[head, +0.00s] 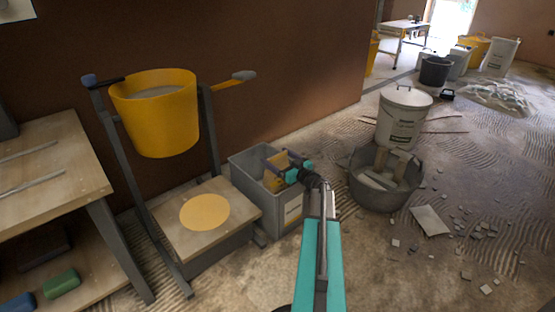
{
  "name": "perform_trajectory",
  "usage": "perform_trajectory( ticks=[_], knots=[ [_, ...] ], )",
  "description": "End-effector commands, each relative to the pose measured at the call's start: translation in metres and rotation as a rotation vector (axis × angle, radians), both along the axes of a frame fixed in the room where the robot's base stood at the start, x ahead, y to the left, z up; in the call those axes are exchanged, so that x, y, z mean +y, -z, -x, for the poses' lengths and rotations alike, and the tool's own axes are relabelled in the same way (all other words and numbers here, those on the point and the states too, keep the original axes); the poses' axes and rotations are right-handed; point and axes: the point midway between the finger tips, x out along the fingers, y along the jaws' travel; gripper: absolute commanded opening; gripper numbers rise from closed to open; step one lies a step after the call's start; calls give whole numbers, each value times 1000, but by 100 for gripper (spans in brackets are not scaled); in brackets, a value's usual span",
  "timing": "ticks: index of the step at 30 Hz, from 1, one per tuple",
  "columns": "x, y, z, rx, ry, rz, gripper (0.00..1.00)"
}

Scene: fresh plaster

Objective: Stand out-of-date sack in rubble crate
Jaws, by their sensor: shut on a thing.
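A yellow sack (273,186) is between the jaws of my gripper (287,164), which is shut on it. The sack shows inside the outline of a grey, open-topped crate (256,190) with a pale label on its front. Its lower part is hidden by the crate wall, so I cannot tell whether it touches the crate floor. My gripper and wrist cover part of the sack and the crate's right side. Any date on the sack is too small to read.
A round grey tub (386,198) holding pale rubble stands right of the crate, with a lidded white bucket (403,118) behind it. A yellow bucket (155,112) hangs on a stand at left. Broken pieces litter the floor at right.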

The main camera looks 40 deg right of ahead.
Motion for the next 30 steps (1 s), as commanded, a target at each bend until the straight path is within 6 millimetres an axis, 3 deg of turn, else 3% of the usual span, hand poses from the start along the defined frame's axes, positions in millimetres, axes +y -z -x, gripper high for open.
perform_trajectory(
  ticks=[30],
  knots=[
    [0,7,0,-4,0,0,23]
  ],
)
